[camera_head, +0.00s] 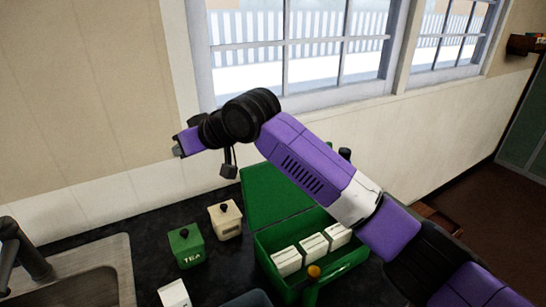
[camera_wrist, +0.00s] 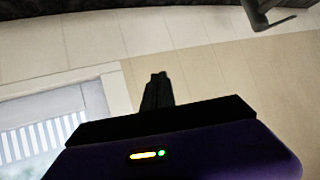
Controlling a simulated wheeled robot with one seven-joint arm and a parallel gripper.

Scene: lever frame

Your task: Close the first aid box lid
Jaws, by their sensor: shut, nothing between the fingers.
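The green first aid box (camera_head: 272,264) stands on the dark counter in the head view, with several white cartons (camera_head: 313,246) inside. Its green lid (camera_head: 262,200) is open, raised at the back on the wall side. My arm crosses in front of and above it, hiding part of the lid and the box's right side. In the wrist view my gripper (camera_wrist: 158,78) is shut and empty, with dark fingers together. The wrist end of my arm is up and to the left of the lid, apart from it.
A green tea canister (camera_head: 186,247) and a cream canister (camera_head: 225,221) stand left of the box. A sink (camera_head: 75,285) with a dark tap (camera_head: 22,250) is at the far left. A window (camera_head: 300,45) and wall are behind.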

